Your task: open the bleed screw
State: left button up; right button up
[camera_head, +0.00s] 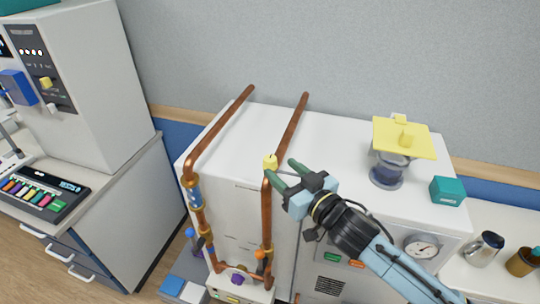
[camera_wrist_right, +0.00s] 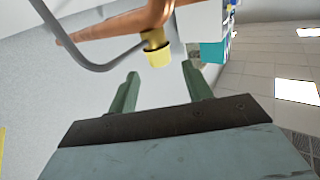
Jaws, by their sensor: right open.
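The bleed screw is a small yellow cap (camera_head: 270,161) on the upper end of the right copper pipe (camera_head: 267,208), at the front edge of the white cabinet's top. In the right wrist view the yellow cap (camera_wrist_right: 158,57) sits on a brass fitting, just beyond the fingertips. My right gripper (camera_head: 280,167) is open, with its green fingers pointing at the cap from the right. In the wrist view the open gripper (camera_wrist_right: 160,72) has nothing between its fingers; whether a finger touches the cap is unclear. My left gripper is not in view.
A thin grey curved rod (camera_wrist_right: 75,50) runs to the fitting. Copper pipes cross the white cabinet (camera_head: 335,130). A yellow plate (camera_head: 385,134) on a grey round part and a teal box (camera_head: 448,190) stand right. A grey machine (camera_head: 95,95) stands left.

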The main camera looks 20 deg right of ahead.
aim_at(274, 162)
jog(key=x, duration=0.6)
jog(key=shift+c, duration=0.2)
jog(key=shift+d+p, duration=0.1)
jog(key=shift+p, duration=0.25)
jog(key=c, duration=0.9)
